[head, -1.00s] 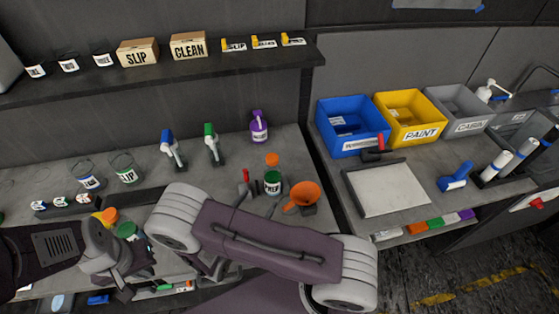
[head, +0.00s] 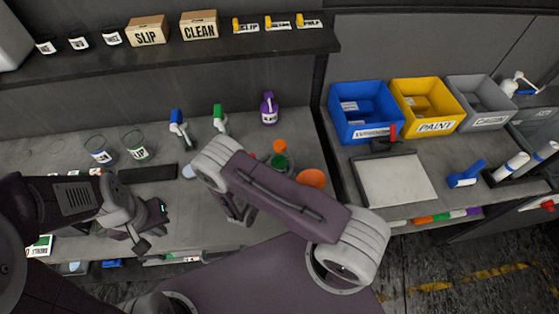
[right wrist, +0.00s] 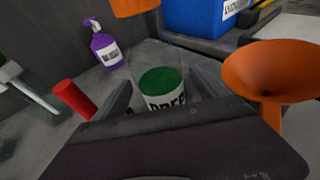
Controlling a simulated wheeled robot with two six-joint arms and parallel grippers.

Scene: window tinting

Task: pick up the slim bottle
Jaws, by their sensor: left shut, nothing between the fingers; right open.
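The slim bottle (head: 280,161) stands on the bench, clear-walled with an orange cap and green contents. In the right wrist view the bottle (right wrist: 162,81) shows its green contents and a white label reading PREP, partly hidden below by my gripper body. My right gripper (right wrist: 163,93) is open, with its fingers on either side of the bottle's lower part; I cannot tell whether they touch it. In the head view my right arm hides most of that gripper. My left gripper (head: 146,238) is shut and empty over the front left of the bench.
An orange funnel (right wrist: 282,75) stands close right of the bottle. A red handle (right wrist: 74,98) is close on its left. A purple spray bottle (head: 269,108) stands behind. Blue (head: 363,118) and yellow (head: 428,110) bins stand to the right.

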